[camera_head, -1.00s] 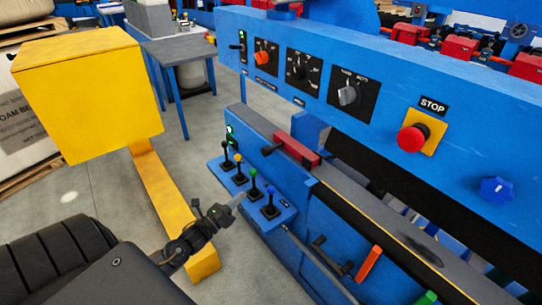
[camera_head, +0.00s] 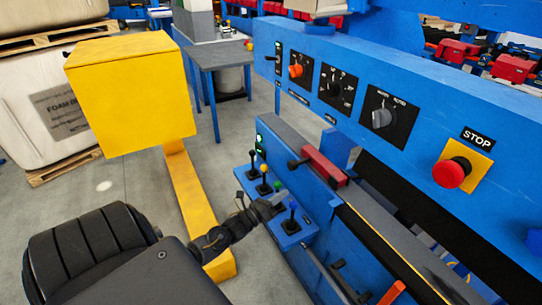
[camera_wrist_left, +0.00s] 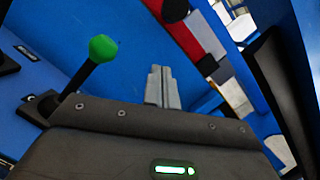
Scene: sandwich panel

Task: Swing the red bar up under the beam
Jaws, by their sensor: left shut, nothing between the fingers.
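The red bar (camera_head: 325,166) lies along the top of the lower blue machine body, below the blue beam (camera_head: 440,113) with the control panel. A black-knobbed handle sits at its near left end. A red strip, apparently the same bar, shows in the left wrist view (camera_wrist_left: 187,40). My left gripper (camera_head: 279,198) is over the row of levers, by the green lever (camera_head: 277,186) and the blue lever (camera_head: 291,207), short of the red bar. In the left wrist view its fingers (camera_wrist_left: 161,86) are together and empty, beside the green knob (camera_wrist_left: 102,48). My right gripper is out of view.
The blue lever shelf (camera_head: 285,238) juts from the machine front. A yellow post with a box head (camera_head: 130,95) stands left of my arm. The beam carries dials and a red stop button (camera_head: 449,173). An orange handle (camera_head: 392,293) sits lower right. Floor is free near the post.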

